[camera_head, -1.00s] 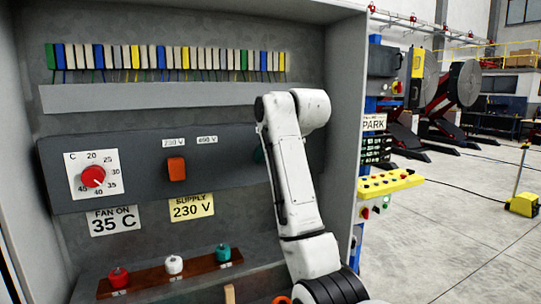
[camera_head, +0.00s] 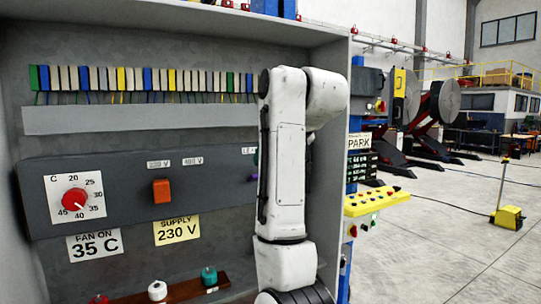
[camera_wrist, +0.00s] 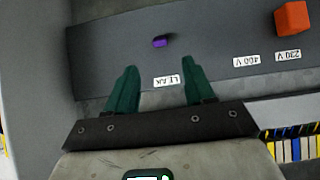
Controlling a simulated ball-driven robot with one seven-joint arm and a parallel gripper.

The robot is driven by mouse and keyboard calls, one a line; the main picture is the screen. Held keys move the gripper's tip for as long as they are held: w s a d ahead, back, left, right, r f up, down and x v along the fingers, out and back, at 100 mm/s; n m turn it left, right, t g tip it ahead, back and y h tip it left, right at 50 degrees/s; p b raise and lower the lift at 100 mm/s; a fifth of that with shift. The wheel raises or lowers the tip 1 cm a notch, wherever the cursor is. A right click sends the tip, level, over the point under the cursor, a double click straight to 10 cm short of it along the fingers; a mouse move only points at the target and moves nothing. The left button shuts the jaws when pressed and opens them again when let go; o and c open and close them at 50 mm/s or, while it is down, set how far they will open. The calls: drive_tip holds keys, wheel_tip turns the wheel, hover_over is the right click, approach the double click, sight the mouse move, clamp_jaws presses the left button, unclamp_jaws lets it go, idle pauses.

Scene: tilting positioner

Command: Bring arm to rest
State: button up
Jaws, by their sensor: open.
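My white arm (camera_head: 284,165) stands nearly upright in front of the right part of the open grey cabinet (camera_head: 220,235) in the head view. My gripper (camera_wrist: 160,72) shows in the wrist view with its two green fingers apart and nothing between them. It faces the dark panel (camera_wrist: 205,65), near the LEAK label (camera_wrist: 167,81) and a small purple part (camera_wrist: 160,42). I cannot tell the exact gap to the panel. In the head view the arm hides most of the gripper.
The panel carries a red dial (camera_head: 74,199) and an orange switch (camera_head: 161,190). Coloured terminals (camera_head: 122,78) line the top. The cabinet's right wall (camera_head: 332,180) is close to my arm. Right of it are a yellow control box (camera_head: 375,201) and a PARK sign (camera_head: 359,141). Open floor (camera_head: 440,235) lies farther right.

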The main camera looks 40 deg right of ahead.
idle(0.4)
drive_tip(key=s+a+f+g+b, duration=0.1)
drive_tip(key=s+a+f, duration=0.15)
drive_tip(key=f, duration=1.05)
drive_tip(key=s+a+f+n+g+y+b, duration=0.1)
drive_tip(key=s+a+f+g, duration=0.15)
drive_tip(key=f, duration=1.05)
drive_tip(key=s+a+f+g+b, duration=0.15)
drive_tip(key=a+f, duration=0.25)
drive_tip(key=f, duration=0.9)
drive_tip(key=s+a+f+g, duration=0.1)
drive_tip(key=s+a+f, duration=0.2)
drive_tip(key=s+f, duration=0.4)
drive_tip(key=s+a+f+n+g+y+b, duration=0.1)
drive_tip(key=s+a+f, duration=0.2)
drive_tip(key=s+f, duration=0.5)
drive_tip(key=s+a+f+g+b, duration=0.1)
drive_tip(key=s+f, duration=0.7)
drive_tip(key=s, duration=0.8)
drive_tip(key=shift+a+g+y, duration=0.3)
drive_tip(key=shift+a+g, duration=0.2)
drive_tip(key=shift+a, duration=0.6)
